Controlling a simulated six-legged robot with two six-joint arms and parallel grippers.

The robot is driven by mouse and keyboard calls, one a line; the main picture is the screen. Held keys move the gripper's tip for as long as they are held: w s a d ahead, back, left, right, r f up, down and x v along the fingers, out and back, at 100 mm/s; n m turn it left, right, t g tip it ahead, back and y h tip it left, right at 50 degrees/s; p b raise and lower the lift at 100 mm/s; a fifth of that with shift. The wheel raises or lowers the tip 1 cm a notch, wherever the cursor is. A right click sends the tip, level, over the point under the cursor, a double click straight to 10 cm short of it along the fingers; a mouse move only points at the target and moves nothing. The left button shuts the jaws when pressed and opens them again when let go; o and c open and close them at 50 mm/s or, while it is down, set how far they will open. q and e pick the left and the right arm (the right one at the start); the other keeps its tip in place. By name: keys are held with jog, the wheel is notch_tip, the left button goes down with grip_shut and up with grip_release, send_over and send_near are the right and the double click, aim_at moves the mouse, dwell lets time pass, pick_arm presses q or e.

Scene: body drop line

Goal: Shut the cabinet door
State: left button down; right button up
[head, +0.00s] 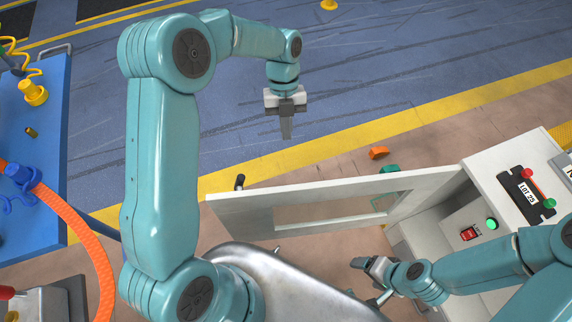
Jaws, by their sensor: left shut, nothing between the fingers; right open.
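The cabinet (482,160) is white and stands at the right. Its white door (240,210) with a window swings wide open towards the left, and its dark handle (239,182) is near the free end. My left gripper (286,136) is shut and empty, pointing down beyond the door's far side, above and to the right of the handle, apart from it. My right gripper (360,264) is open and empty, on the near side of the door, in front of the cabinet's opening. Part of the cabinet's interior is hidden by my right arm.
A blue table (50,110) stands at the left with an orange hose (82,228). Orange (379,153) and green (389,169) pieces lie beyond the door.

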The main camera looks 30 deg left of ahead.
pick_arm(q)
jog(key=s+d+f+p, duration=0.2)
jog(key=s+d+f, duration=0.2)
jog(key=s+f, duration=0.2)
notch_tip(320, 180, down, 2)
jog(key=shift+d+f, duration=0.2)
jog(key=shift+d, duration=0.2)
jog(key=shift+s, duration=0.1)
